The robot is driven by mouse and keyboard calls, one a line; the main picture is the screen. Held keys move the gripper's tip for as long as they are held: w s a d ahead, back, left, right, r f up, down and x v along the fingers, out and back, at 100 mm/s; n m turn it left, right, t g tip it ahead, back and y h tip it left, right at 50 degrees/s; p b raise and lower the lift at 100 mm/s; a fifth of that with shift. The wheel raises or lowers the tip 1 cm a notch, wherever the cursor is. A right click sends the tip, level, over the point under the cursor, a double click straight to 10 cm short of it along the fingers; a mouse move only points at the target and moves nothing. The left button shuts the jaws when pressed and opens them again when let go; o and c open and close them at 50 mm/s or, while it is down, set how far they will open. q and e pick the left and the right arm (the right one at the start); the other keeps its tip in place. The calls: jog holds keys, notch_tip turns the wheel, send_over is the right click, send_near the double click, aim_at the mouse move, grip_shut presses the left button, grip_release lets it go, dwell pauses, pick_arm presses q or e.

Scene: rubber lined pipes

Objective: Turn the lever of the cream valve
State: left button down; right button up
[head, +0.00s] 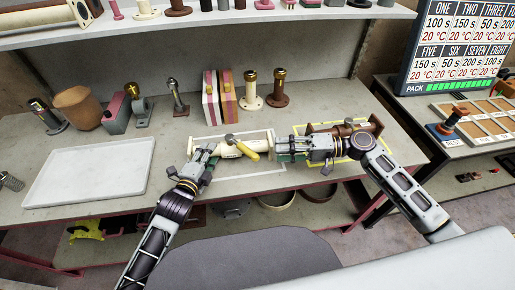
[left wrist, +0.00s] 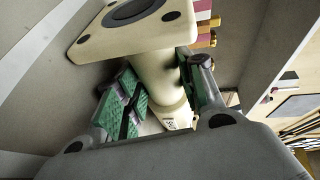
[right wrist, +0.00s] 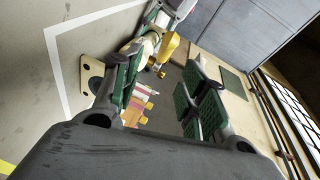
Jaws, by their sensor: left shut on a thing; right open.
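The cream valve (head: 226,151) lies on its side on the bench inside a white outline, with square flanges at its ends. Its yellow lever (head: 246,151) slants down to the right across the front of the body. My left gripper (head: 214,150) is shut on the valve's body near its left end. The left wrist view shows the cream body (left wrist: 158,72) between the green pads. My right gripper (head: 284,147) is open beside the valve's right flange. In the right wrist view the yellow lever (right wrist: 168,47) shows beyond the fingers, with nothing between the pads.
A brown valve (head: 372,124) lies in a yellow outline behind my right gripper. A white tray (head: 90,170) lies at the left. Upright cream (head: 251,92) and brown (head: 279,90) valves and pink-striped blocks (head: 211,97) stand at the back. A display board (head: 462,45) stands right.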

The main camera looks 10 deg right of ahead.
aim_at(233, 140)
jog(key=shift+w+f+t+h, duration=0.8)
jog(key=shift+w+t+h, duration=0.1)
jog(key=shift+t, duration=0.1)
jog(key=shift+w+d+f+t+h, duration=0.15)
jog(key=shift+w+t+h, duration=0.2)
jog(key=shift+w+t, duration=0.15)
jog(key=shift+w+d+f+t+h, duration=0.1)
jog(key=shift+w+t+h, duration=0.25)
jog(key=shift+t, duration=0.25)
jog(key=shift+w+d+r+t+h, duration=0.15)
jog(key=shift+w+d+t+h, duration=0.1)
jog(key=shift+w+t+h, duration=0.35)
jog(key=shift+w+d+r+t, duration=0.25)
jog(key=shift+r+t, duration=0.05)
jog(key=shift+t, duration=0.4)
jog(key=shift+s+r+n+t+h, duration=0.1)
jog(key=shift+r+n+t+h, duration=0.05)
jog(key=shift+n+t+h, duration=0.35)
jog(key=shift+s+a, duration=0.1)
jog(key=shift+s, duration=0.15)
jog(key=s+a+n+t, duration=0.1)
jog(key=s+a, duration=0.1)
jog(key=s, duration=0.1)
jog(key=s+a+n+t, duration=0.1)
jog(key=s+a+n, duration=0.1)
jog(key=s, duration=0.2)
jog(key=s+a+n+t, duration=0.1)
jog(key=s+a, duration=0.1)
jog(key=s, duration=0.2)
jog(key=shift+n, duration=0.4)
